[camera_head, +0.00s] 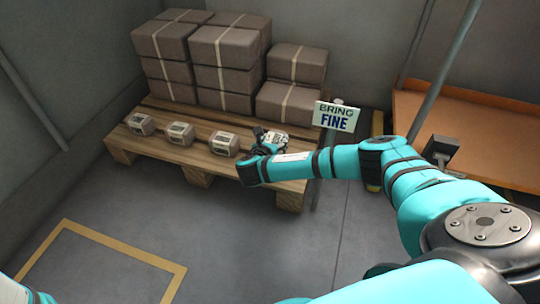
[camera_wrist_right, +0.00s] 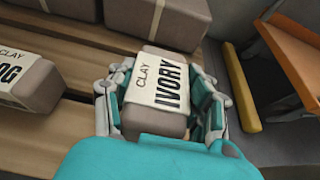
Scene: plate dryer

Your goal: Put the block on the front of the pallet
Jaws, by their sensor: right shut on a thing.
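The block, grey-brown with a white label reading "CLAY IVORY" (camera_wrist_right: 160,85), sits between the fingers of my right gripper (camera_wrist_right: 162,100). In the head view the right gripper (camera_head: 267,146) is at the front right of the wooden pallet (camera_head: 150,108); the block's label shows just past it, and my arm hides part of it. The gripper is shut on the block, over or on the pallet's front strip. I cannot tell whether the block touches the boards. My left gripper is not in view.
Three similar labelled blocks, a left one (camera_head: 140,124), a middle one (camera_head: 180,134) and a right one (camera_head: 223,144), line the pallet front. Stacked boxes (camera_head: 226,62) fill its back. A "BRING FINE" sign (camera_head: 337,116) stands right, near an orange bench (camera_head: 470,130).

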